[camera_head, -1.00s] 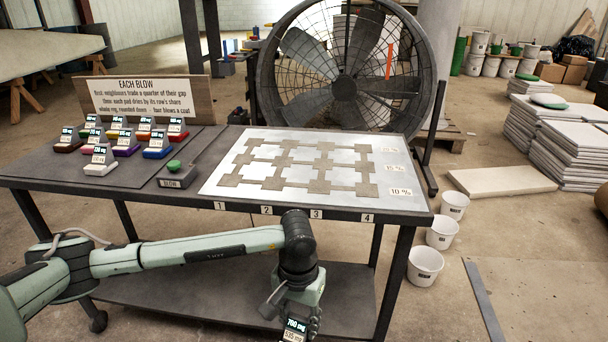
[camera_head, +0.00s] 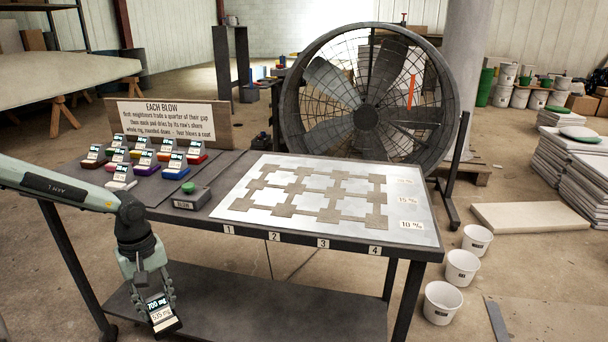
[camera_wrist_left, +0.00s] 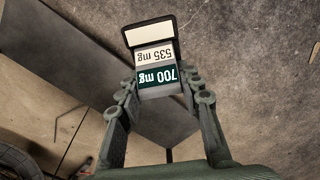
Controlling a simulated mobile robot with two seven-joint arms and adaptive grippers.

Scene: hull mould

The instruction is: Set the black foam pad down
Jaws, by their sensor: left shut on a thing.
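The black foam pad (camera_head: 166,328) hangs in my left gripper (camera_head: 153,294) in the head view, low in front of the table's left part and below the tabletop. It carries a dark label reading 700 mg and a pale label reading 535 mg. In the left wrist view the pad (camera_wrist_left: 148,32) shows between the fingers of the left gripper (camera_wrist_left: 160,86), its labels upside down. The gripper is shut on it. My right gripper is not in view.
The dark table (camera_head: 215,165) holds several coloured pads with displays, a box with a green button (camera_head: 190,190), and a pale board (camera_head: 240,200) with a grey grid. A large fan (camera_head: 367,105) stands behind. White buckets (camera_head: 442,303) stand on the floor at right.

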